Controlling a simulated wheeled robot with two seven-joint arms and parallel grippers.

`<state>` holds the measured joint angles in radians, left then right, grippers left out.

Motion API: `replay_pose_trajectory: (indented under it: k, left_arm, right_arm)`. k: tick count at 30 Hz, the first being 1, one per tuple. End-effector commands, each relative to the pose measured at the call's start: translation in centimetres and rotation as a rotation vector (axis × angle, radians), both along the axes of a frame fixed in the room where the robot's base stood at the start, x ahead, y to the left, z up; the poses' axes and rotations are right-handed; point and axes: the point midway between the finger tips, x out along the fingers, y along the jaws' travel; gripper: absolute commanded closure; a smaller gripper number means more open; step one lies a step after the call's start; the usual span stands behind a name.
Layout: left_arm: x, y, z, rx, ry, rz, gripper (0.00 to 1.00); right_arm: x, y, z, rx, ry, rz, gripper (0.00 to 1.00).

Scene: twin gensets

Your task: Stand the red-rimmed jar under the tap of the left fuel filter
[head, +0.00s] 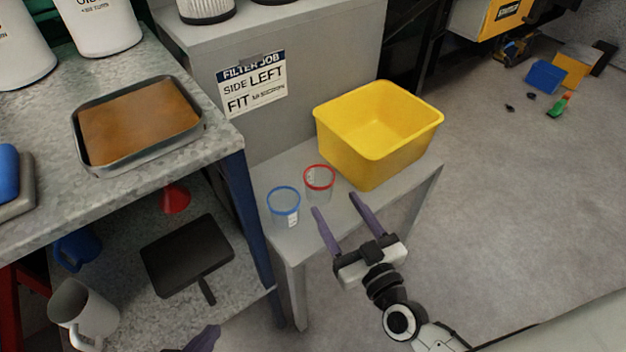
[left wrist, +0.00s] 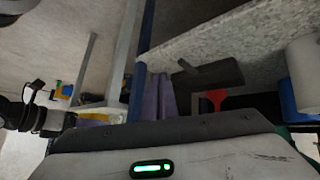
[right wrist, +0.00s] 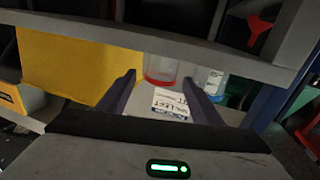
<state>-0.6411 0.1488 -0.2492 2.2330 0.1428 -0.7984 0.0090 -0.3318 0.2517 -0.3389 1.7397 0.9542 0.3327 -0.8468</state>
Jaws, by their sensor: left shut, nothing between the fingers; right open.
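The red-rimmed jar (head: 319,183) is clear and stands upright on a small grey side table (head: 308,238). In the right wrist view its red rim (right wrist: 160,79) shows beyond the fingers. My right gripper (head: 335,203) is open and empty, its fingers pointing toward the jar from the near side, apparently without touching it. My left gripper is shut and empty; only its purple finger end (head: 205,340) shows at the bottom of the head view, and its fingers (left wrist: 160,97) are together in the left wrist view. I cannot make out the left fuel filter or its tap.
A blue-rimmed jar (head: 284,205) stands just left of the red-rimmed one. A yellow bin (head: 380,135) stands behind to the right. A sign reading SIDE LEFT (head: 252,84) is on the grey cabinet. A metal workbench (head: 200,165) with a tray (head: 78,145) is at left.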

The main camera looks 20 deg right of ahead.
Motion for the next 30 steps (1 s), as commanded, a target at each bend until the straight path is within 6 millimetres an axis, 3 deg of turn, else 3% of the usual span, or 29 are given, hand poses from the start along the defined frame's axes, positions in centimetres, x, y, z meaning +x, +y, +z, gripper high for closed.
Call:
replay_pose_trajectory:
  k: [6, 11, 21, 30]
  left_arm:
    - [0.2, -0.4, -0.4, 0.003, 0.014, -0.019, 1.0]
    - [0.2, -0.5, -0.6, 0.005, 0.021, -0.028, 1.0]
    - [0.3, -1.2, -1.3, 0.01, 0.053, -0.067, 1.0]
    - [0.3, -1.3, -1.3, 0.011, 0.056, -0.071, 1.0]
  right_arm:
    - [3.3, 0.4, 0.1, 0.001, -0.003, -0.004, 0.4]
    - [4.4, 0.6, 0.1, 0.002, -0.003, -0.003, 0.4]
    - [8.8, 1.5, 0.1, 0.002, -0.002, -0.002, 0.4]
    - [9.2, 1.6, 0.2, 0.001, -0.001, -0.001, 0.4]
